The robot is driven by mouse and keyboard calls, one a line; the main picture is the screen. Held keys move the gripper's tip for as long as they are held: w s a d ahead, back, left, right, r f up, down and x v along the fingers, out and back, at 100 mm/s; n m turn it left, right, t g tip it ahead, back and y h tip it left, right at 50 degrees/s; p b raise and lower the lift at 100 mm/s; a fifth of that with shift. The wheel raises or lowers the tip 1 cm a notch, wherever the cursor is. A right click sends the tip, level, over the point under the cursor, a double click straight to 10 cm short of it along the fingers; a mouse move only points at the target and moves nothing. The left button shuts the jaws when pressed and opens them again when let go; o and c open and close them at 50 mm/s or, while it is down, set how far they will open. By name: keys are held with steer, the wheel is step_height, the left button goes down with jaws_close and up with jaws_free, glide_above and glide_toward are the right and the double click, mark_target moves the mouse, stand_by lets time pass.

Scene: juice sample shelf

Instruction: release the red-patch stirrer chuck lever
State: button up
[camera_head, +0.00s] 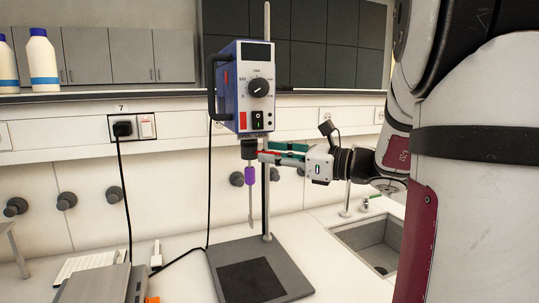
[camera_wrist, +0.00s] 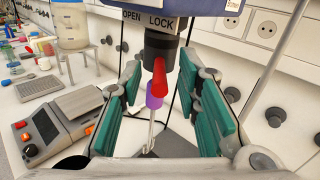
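The overhead stirrer (camera_head: 231,95) hangs on a stand, blue and white with a red patch on its front. Below it is a black chuck (camera_wrist: 160,50) under the labels OPEN and LOCK. The red chuck lever (camera_wrist: 159,74) juts from the chuck toward the wrist camera, roughly below LOCK. A shaft with a purple collar (camera_wrist: 154,96) hangs beneath; it also shows in the head view (camera_head: 250,175). My gripper (camera_wrist: 160,90) is open, with teal pads left and right of the lever and a gap on both sides. In the head view my gripper (camera_head: 267,152) reaches the chuck from the right.
The stand's base plate (camera_head: 290,272) sits on the bench below. A sink (camera_head: 375,245) is at right in the head view. A black cable (camera_head: 209,180) runs down left of the stirrer.

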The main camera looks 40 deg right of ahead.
steer(key=shift+w+a, duration=0.3)
steer(key=shift+w, duration=0.3)
jaws_close()
